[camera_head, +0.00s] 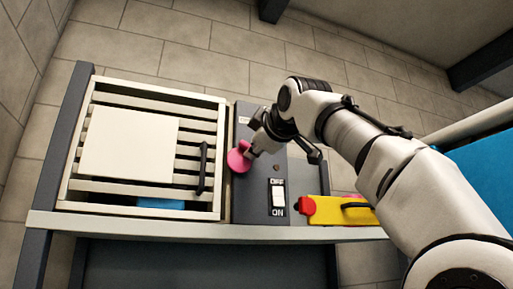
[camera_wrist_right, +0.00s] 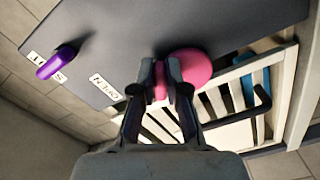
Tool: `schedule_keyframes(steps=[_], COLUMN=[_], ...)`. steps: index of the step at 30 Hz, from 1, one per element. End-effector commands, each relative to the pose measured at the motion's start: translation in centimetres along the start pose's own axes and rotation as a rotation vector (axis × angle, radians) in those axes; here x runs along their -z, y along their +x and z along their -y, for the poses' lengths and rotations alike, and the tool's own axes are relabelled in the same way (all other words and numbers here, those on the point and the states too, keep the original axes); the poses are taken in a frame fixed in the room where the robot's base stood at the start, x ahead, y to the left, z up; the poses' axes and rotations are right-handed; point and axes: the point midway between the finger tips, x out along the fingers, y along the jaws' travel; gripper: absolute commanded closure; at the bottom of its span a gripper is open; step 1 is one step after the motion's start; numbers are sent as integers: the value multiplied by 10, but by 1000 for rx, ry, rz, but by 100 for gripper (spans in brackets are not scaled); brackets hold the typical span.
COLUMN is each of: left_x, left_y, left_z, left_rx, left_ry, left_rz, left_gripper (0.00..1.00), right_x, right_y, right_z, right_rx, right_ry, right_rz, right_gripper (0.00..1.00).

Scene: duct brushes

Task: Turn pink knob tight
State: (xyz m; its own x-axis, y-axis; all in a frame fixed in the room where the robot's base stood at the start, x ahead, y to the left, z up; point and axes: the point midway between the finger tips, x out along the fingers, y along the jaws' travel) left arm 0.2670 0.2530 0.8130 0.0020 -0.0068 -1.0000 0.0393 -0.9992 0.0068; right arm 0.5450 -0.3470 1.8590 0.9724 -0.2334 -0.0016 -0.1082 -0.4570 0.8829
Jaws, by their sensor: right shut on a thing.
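The pink knob (camera_head: 238,159) is on the dark grey control panel (camera_head: 250,205), just right of the white slatted grille. My right gripper (camera_head: 254,150) is at the knob, coming from the right. In the right wrist view, the fingers of my right gripper (camera_wrist_right: 165,85) are shut on the grip of the pink knob (camera_wrist_right: 190,68); its round pink disc shows beside and behind the right finger. How tight the knob is cannot be told. My left gripper is not in view.
An OFF/ON switch (camera_head: 278,196) is on the panel, with a yellow and red tool (camera_head: 335,210) to its right. A white slatted grille (camera_head: 75,185) with a black handle is at left. A purple knob (camera_wrist_right: 56,62) sits near labels on the panel.

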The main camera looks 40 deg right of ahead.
Motion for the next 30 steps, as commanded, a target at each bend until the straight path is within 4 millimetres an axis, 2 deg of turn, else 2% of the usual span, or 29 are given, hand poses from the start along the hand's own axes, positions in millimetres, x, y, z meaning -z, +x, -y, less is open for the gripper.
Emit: schedule_keyframes(steps=[30], left_x=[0], left_y=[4], left_z=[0], left_rx=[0], left_ry=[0], left_rz=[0], left_gripper=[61], right_x=[6], right_y=[-2], right_z=[4], right_rx=[-8], right_ry=[923], right_rz=[-11], right_gripper=[100])
